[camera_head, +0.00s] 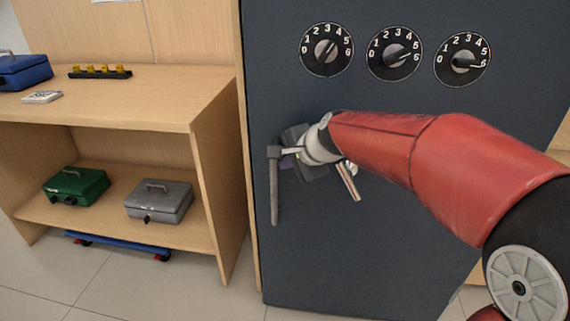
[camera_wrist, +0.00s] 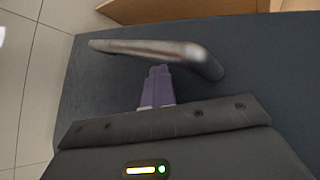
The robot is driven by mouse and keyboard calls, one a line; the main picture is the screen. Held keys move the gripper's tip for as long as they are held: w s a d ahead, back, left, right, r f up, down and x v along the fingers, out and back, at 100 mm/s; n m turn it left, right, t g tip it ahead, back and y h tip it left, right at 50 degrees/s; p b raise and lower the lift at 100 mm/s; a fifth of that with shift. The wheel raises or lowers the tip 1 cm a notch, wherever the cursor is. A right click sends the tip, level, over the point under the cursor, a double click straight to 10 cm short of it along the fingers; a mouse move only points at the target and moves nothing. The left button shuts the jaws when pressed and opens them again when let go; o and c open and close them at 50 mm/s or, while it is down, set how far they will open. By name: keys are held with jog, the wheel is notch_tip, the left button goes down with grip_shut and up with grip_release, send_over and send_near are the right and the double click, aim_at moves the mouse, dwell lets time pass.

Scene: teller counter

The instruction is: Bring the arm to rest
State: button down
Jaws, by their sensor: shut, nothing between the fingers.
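My red arm reaches in from the right in the head view, across the front of a dark grey safe (camera_head: 350,240). My gripper (camera_wrist: 160,72) is shut and empty, its purple fingertips together in the wrist view. The fingertips point toward the safe's metal lever handle (camera_head: 275,190), which also shows in the wrist view (camera_wrist: 150,47). The handle hangs downward in the head view. The fingertips are very near the handle; I cannot tell whether they touch it.
Three numbered dials (camera_head: 327,50) sit in a row above my arm. To the left, a wooden counter (camera_head: 150,98) holds a blue box (camera_head: 25,73) and a dark tray (camera_head: 100,72). Its shelf holds a green cash box (camera_head: 76,187) and a grey one (camera_head: 158,203). A blue dolly (camera_head: 117,246) lies underneath.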

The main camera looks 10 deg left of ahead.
jog(key=v, duration=0.7)
jog(key=s+d+f+n+h, duration=0.3)
jog(key=s+d+f+n, duration=0.1)
jog(key=s+d, duration=0.7)
jog(key=s+d+f+n+h, duration=0.3)
jog(key=s+d+f+n, duration=0.1)
jog(key=s+d, duration=0.7)
jog(key=shift+s+d+f+n+g+h, duration=0.2)
jog(key=shift+s+d+n+g+h, duration=0.15)
jog(key=shift+s, duration=0.4)
jog(key=shift+a, duration=0.1)
